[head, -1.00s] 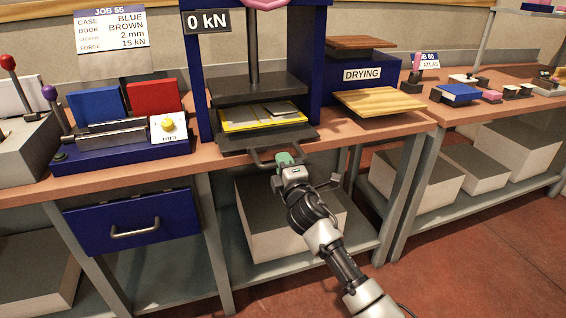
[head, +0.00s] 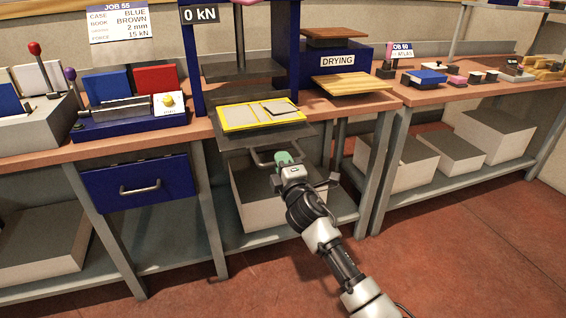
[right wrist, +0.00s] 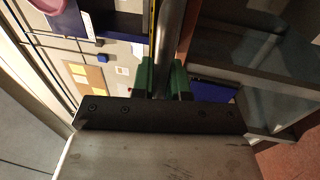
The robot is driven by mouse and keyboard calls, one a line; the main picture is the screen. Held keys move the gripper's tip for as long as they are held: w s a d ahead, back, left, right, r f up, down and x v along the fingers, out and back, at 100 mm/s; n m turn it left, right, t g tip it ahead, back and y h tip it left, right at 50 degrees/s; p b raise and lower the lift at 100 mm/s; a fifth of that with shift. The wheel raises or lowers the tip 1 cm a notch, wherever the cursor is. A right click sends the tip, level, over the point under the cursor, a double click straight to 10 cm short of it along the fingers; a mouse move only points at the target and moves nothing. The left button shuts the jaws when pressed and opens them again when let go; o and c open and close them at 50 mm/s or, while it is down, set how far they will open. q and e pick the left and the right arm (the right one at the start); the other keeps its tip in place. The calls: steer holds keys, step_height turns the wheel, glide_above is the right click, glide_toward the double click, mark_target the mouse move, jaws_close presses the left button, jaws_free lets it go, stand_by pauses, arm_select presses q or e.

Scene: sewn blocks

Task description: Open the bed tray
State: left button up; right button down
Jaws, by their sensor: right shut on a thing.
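The bed tray (head: 300,134) is a dark plate at the base of the blue press (head: 286,68). It is drawn forward, past the bench's front edge. A yellow-edged open book case (head: 258,114) with grey panels lies on it. A dark bar handle (head: 256,158) is on the tray's front. My right gripper (head: 286,158), with green fingers, is shut on that handle. In the right wrist view the green fingers (right wrist: 161,78) close around a grey bar (right wrist: 168,45). My left gripper is not in view.
The dark upper platen (head: 240,68) hangs above, behind the case. A blue drawer (head: 139,188) with a handle is at lower left. A drying rack (head: 335,60) with wooden boards stands to the right. Pale boxes (head: 262,195) sit on the shelf below. Floor in front is clear.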

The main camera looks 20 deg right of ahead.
stand_by(0.3)
steer(key=c, duration=1.1)
jaws_free()
steer(key=shift+c, duration=0.2)
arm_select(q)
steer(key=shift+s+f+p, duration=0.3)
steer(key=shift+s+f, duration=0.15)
arm_select(e)
steer(key=s+f, duration=0.2)
steer(key=s, duration=0.8)
steer(key=shift+s+d, duration=0.2)
steer(key=shift+s, duration=0.1)
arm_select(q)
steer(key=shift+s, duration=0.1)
